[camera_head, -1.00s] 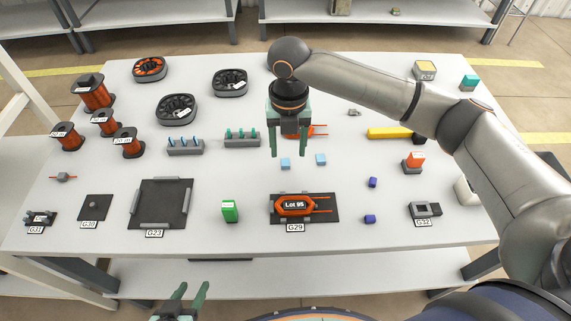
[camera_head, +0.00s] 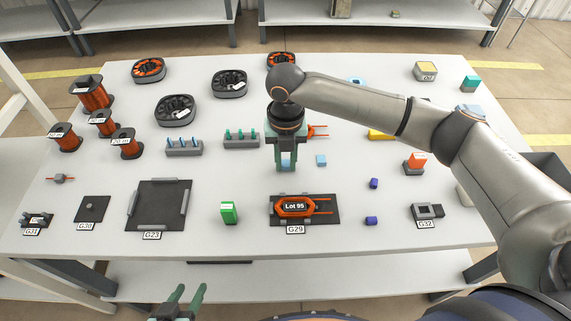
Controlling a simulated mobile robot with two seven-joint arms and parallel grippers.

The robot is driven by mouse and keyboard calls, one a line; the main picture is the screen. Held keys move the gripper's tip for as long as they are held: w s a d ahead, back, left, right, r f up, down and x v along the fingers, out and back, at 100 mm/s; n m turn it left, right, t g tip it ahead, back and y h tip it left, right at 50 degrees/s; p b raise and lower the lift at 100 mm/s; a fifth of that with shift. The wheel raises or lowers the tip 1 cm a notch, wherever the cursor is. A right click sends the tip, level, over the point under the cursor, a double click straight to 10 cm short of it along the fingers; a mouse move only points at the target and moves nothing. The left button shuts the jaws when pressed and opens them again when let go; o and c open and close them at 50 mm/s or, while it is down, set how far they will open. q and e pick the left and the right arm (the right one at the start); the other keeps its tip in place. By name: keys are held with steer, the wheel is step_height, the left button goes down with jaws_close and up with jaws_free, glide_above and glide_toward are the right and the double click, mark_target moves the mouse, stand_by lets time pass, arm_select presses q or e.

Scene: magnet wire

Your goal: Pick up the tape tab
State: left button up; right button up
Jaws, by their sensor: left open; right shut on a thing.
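Two small light-blue tape tabs are on the white table. One tape tab (camera_head: 287,160) is between the fingers of my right gripper (camera_head: 286,167), which is shut on it at or just above the table top. The other tape tab (camera_head: 321,160) lies free just to the right of that gripper. My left gripper (camera_head: 187,297) is open and empty at the bottom of the view, in front of the table's near edge.
A grey peg rack (camera_head: 242,141) is left of my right gripper. Dark blue pieces (camera_head: 374,183) lie to the right.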

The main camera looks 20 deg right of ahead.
steer(key=shift+c, duration=1.1)
